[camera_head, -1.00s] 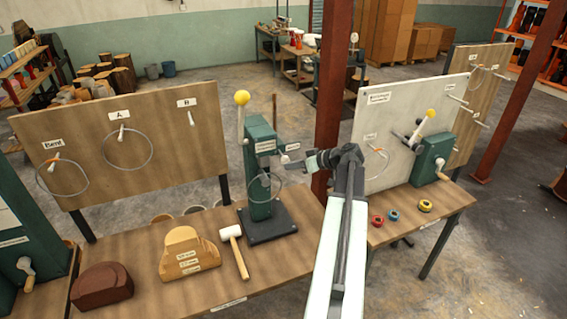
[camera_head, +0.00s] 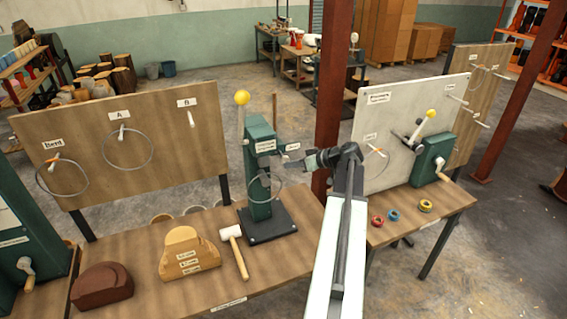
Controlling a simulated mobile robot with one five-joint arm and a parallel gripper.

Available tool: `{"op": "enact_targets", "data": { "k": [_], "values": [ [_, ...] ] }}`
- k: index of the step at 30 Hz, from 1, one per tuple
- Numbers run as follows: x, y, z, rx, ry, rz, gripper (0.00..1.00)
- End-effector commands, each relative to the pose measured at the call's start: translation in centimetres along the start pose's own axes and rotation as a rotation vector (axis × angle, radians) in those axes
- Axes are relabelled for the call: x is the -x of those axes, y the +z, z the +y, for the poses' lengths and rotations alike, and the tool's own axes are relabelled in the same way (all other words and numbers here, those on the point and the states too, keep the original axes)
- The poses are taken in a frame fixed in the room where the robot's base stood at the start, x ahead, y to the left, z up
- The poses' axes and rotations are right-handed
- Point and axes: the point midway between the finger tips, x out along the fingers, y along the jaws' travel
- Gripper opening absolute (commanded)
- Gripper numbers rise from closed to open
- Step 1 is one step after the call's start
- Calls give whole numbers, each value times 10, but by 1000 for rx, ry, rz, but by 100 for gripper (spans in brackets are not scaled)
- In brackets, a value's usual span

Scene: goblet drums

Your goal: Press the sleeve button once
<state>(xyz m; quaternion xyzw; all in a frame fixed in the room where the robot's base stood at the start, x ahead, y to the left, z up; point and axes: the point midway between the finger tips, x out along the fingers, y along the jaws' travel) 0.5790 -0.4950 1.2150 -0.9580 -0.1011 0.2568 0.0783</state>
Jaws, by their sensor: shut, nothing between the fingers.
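A green press machine (camera_head: 259,165) with a yellow-knobbed lever (camera_head: 242,98) stands upright on a dark base plate on the bench. A metal ring (camera_head: 264,188) hangs at its front. A small white label (camera_head: 292,147) sits at the machine's right side; its text is too small to read surely. I cannot make out the sleeve button itself. My gripper (camera_head: 297,164) is shut and empty, just right of the machine and below that label. It points left toward the machine; I cannot tell whether it touches anything.
A white mallet (camera_head: 234,249), a tan wooden form (camera_head: 189,253) and a brown block (camera_head: 102,287) lie on the bench (camera_head: 170,300). A red post (camera_head: 333,90) stands behind my arm. A white panel (camera_head: 385,165) and another green machine (camera_head: 431,158) are at right.

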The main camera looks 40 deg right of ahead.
Motion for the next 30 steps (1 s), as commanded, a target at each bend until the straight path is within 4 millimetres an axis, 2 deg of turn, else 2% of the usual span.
{"op": "enact_targets", "data": {
  "k": [30],
  "values": [
    [-9,-7,6,0,-1,0,0]
  ]
}}
